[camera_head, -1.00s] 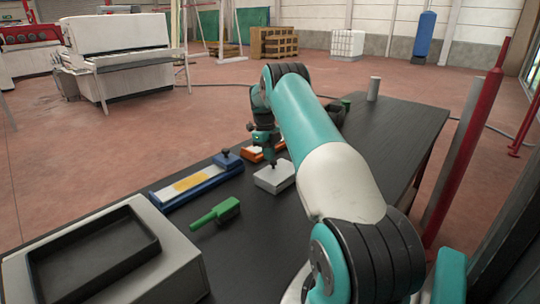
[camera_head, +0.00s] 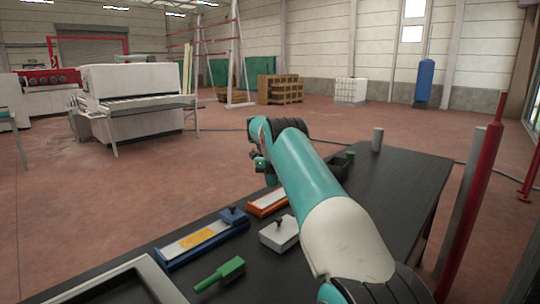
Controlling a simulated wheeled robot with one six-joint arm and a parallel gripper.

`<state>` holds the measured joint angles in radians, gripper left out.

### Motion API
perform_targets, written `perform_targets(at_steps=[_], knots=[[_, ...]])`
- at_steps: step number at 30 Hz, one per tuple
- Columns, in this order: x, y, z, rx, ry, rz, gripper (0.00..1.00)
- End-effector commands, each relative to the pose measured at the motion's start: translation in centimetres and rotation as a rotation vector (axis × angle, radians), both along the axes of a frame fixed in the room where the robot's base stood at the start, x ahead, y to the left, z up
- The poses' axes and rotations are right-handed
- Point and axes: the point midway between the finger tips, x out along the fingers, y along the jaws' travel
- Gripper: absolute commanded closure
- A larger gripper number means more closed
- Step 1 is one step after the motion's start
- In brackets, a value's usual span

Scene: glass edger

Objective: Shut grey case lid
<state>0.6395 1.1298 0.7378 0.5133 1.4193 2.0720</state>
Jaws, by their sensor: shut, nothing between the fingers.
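The light grey case (camera_head: 279,236) sits on the black table, with a dark knob (camera_head: 281,223) upright on its top. Its top looks flat and closed, but the far side is too small to judge fully. My gripper (camera_head: 268,178) is at the far end of my teal arm, above and beyond the case in the picture and apart from it. The arm partly hides it. It is shut and holds nothing visible.
A blue tray (camera_head: 167,262) with a yellow patch and a knobbed block lies left of the case. An orange tray (camera_head: 262,210) lies behind it. A green-handled tool (camera_head: 219,274) is in front. A grey cylinder (camera_head: 377,140) stands at the back; the right tabletop is clear.

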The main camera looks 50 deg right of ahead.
Motion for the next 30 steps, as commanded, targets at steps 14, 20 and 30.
perform_targets(at_steps=[14, 20, 30], knots=[[0.9, -0.1, 5.5, 0.000, 0.000, 0.002, 1.00], [1.1, -0.2, 6.1, 0.000, 0.000, 0.001, 1.00], [1.2, -0.1, 6.0, 0.000, -0.001, 0.008, 1.00]])
